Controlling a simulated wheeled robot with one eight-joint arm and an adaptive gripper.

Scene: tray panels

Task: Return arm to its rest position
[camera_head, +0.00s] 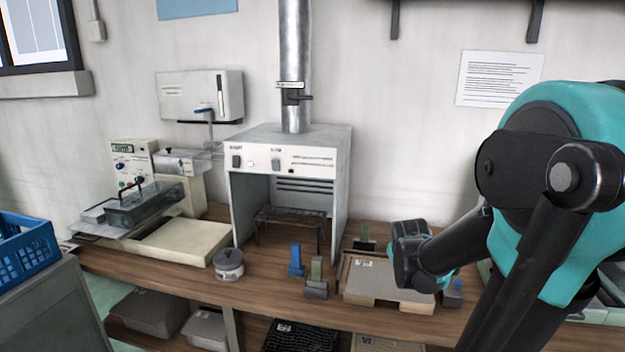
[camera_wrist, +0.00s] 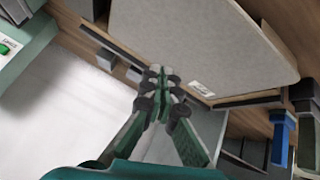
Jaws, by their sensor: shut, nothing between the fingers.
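My gripper (camera_wrist: 160,78) shows in the wrist view with its green and black fingers together at the tips and nothing between them. It hangs over the bench edge area, beside a light grey flat panel (camera_wrist: 215,45). In the head view my teal and black arm fills the right side and reaches left over the bench. Its dark wrist end is in front of the right part of a grey panel on a wooden tray (camera_head: 385,283). The fingers cannot be made out in the head view.
Blue and green upright blocks (camera_head: 295,260) stand left of the tray, near a round lidded tin (camera_head: 229,265). A fume hood box (camera_head: 290,150) with a metal duct stands behind. A blue crate (camera_head: 25,250) is at far left. Bins sit on the shelf below.

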